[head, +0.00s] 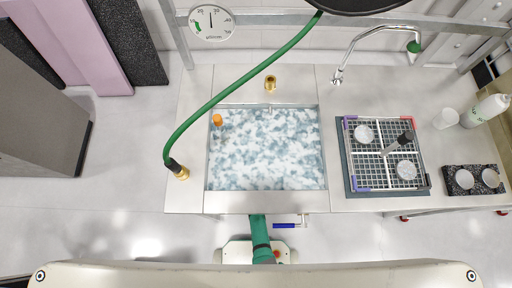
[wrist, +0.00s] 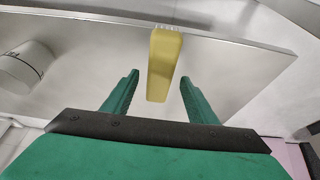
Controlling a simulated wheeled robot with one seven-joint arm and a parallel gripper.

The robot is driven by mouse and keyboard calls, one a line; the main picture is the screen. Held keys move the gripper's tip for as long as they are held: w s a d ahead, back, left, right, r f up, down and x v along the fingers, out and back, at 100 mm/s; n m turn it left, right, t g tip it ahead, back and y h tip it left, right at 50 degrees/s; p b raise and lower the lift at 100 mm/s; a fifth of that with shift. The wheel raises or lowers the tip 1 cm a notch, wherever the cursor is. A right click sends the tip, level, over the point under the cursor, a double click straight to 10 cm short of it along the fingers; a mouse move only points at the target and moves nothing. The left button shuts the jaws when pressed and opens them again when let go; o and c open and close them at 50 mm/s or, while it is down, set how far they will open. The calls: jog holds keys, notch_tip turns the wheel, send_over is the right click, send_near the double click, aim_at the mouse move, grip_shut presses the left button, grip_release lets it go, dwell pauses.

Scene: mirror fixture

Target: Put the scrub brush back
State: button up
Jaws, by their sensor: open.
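In the wrist view a yellow scrub brush (wrist: 163,65) with white bristles at its far end lies against a grey metal surface. My gripper (wrist: 159,77) has green fingers, spread apart. The brush's near end reaches between the fingers, with a visible gap on each side. I cannot tell how far the brush is from the fingers in depth. I do not make out the yellow brush or my fingertips in the head view.
The head view shows a foamy sink (head: 212,202) in a metal counter. A dish rack (head: 343,150) with cups is at its right; a white bottle (head: 488,110) is farther right. A green hose (head: 238,84) arches over the counter. A white cylinder (wrist: 25,65) shows in the wrist view.

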jog(key=v, duration=0.8)
jog(key=shift+r, duration=0.3)
jog(key=shift+s+d, duration=0.1)
